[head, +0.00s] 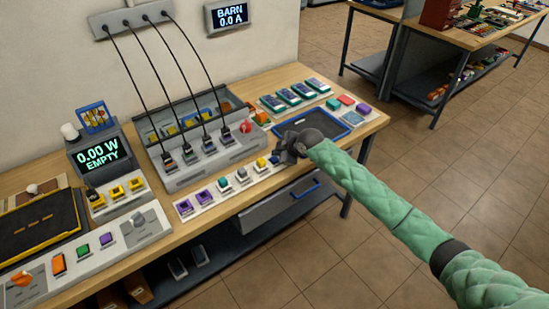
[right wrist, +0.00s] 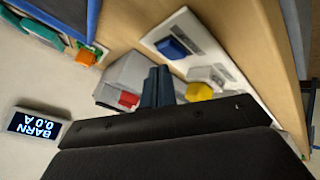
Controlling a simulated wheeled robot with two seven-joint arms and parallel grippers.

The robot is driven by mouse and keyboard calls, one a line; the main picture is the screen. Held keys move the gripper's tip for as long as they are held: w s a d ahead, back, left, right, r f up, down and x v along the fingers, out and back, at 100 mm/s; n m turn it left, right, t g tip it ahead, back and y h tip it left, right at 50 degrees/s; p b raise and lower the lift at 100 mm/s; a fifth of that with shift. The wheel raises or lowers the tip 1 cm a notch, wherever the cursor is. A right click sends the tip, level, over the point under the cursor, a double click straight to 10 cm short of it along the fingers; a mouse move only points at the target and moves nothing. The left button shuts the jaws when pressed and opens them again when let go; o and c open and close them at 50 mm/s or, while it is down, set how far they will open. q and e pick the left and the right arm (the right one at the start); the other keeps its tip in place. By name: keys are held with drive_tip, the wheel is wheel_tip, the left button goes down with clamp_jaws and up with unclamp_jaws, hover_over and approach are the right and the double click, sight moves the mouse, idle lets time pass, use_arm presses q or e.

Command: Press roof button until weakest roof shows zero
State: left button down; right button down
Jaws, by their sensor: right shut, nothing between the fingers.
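A pale strip of coloured buttons (head: 212,199) runs along the bench's front edge, with purple, teal, grey and yellow buttons. Which one is the roof button I cannot read. My right gripper (head: 279,157) is shut and empty at the strip's right end, beside the yellow button (head: 261,162). In the right wrist view, the shut fingers (right wrist: 158,72) lie between the blue button (right wrist: 178,47) and a red knob (right wrist: 128,99); contact cannot be told. The wall display (head: 231,17) reads "BARN 0.0 A". A meter (head: 98,156) reads "0.00 W EMPTY". My left gripper is not in view.
A grey dock (head: 187,179) with several black cables stands behind the strip. A dark blue-rimmed tray (head: 327,127) and several teal-and-purple modules (head: 303,91) lie right of it. Left are a dark panel (head: 38,228) and switch boxes (head: 140,228).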

sight(277, 160)
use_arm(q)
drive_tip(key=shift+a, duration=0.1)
